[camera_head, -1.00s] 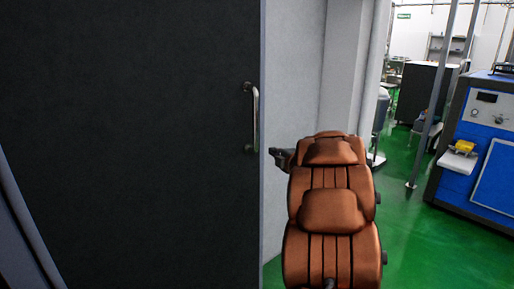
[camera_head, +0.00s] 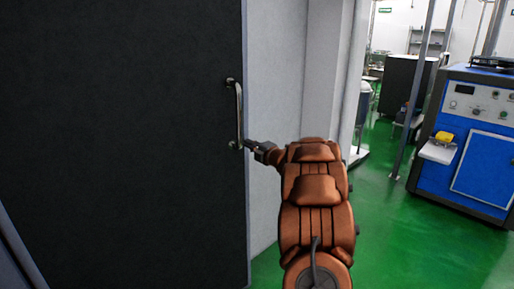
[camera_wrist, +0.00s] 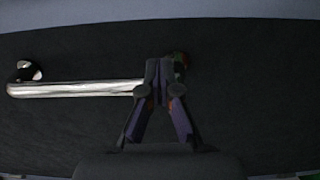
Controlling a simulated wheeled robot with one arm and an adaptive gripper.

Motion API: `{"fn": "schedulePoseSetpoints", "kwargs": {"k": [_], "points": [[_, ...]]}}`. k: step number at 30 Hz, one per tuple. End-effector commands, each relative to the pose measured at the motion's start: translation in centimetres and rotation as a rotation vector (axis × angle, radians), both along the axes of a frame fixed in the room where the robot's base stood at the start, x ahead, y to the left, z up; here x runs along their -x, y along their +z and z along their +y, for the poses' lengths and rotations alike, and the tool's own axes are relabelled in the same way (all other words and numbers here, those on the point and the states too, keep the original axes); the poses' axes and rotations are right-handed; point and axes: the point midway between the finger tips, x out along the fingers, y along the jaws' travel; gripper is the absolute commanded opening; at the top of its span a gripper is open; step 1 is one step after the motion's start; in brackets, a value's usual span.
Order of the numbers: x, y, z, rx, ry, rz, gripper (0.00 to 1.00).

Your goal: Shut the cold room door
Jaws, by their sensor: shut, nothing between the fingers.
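The dark cold room door (camera_head: 120,130) fills the left of the head view, and its surface also spans the wrist view (camera_wrist: 60,130). A vertical metal handle (camera_head: 237,112) is fixed near its right edge. In the wrist view the handle (camera_wrist: 80,89) lies sideways, and its right end is partly hidden behind my fingers. My gripper (camera_head: 249,144) is at the lower end of the handle. In the wrist view its fingertips (camera_wrist: 159,70) are together with nothing between them. I cannot tell whether they touch the handle or door.
A pale wall (camera_head: 277,110) stands right of the door edge. Green floor (camera_head: 400,240) is open to the right. A blue machine (camera_head: 480,145) with a yellow item (camera_head: 444,137) stands at the far right, near a grey post (camera_head: 415,100).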

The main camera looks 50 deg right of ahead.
Motion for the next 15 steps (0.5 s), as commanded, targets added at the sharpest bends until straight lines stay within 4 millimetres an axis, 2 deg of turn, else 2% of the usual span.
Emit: {"fn": "schedulePoseSetpoints", "kwargs": {"k": [6, 15], "points": [[-3.1, 0.1, -0.2, 0.001, 0.003, 0.0, 0.0], [-5.2, 0.1, -0.5, 0.002, 0.0, 0.0, 0.0]]}}
